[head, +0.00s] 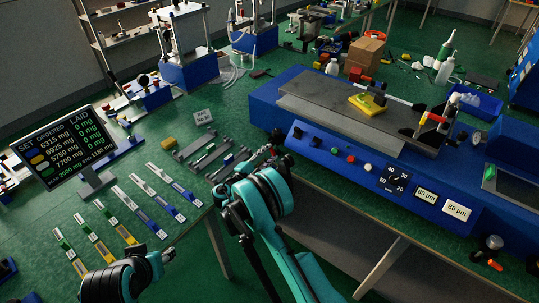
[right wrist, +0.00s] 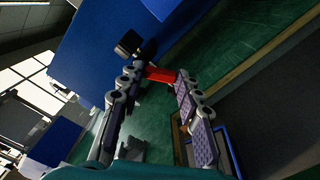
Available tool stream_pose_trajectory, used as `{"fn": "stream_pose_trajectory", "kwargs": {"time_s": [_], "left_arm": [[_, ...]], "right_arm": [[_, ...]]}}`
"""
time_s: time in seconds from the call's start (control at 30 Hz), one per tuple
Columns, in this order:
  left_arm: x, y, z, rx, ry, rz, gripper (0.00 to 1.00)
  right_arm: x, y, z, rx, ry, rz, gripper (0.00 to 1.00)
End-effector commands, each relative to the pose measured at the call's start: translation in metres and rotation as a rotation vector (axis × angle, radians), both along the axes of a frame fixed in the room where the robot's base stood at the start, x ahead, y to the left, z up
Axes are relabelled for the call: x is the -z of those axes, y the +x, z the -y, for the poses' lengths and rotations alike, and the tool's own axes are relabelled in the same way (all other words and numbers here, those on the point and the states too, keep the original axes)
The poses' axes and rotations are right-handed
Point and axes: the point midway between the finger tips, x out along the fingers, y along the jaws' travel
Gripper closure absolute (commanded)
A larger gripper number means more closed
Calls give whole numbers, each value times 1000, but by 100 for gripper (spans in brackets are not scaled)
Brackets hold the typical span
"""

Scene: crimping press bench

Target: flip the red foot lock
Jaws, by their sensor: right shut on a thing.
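The red foot lock (right wrist: 160,75) shows in the right wrist view as a short red bar between the fingertips of my right gripper (right wrist: 158,80), at the edge of a blue housing. My right gripper is shut on it. In the head view my right gripper (head: 266,158) is at the left front corner of the blue press base, and the foot lock is mostly hidden there. My left gripper (head: 163,257) is low at the left, away from the press, and its fingers are too small and dark to read.
The blue press base (head: 300,108) carries a grey plate with a yellow block (head: 368,104). A black part (right wrist: 128,44) is close to my right fingers.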

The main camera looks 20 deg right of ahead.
Motion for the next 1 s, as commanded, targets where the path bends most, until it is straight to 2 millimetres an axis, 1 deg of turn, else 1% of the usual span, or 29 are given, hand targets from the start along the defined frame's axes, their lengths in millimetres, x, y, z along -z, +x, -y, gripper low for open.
{"fn": "stream_pose_trajectory", "kwargs": {"time_s": [0.3, 0.5, 0.7, 1.0], "left_arm": [[0, 0, 0, 0, 0, 0, 58], [0, 0, 0, 0, 0, 0, 58], [0, 0, 0, 0, 0, 0, 58], [0, 0, 0, 0, 0, 0, 58]], "right_arm": [[3, 5, -4, 0, 174, 222, 95], [4, 8, -6, 0, 259, 331, 95], [4, 10, -8, 0, 315, 402, 95], [5, 11, -8, 1, 349, 444, 95]]}}
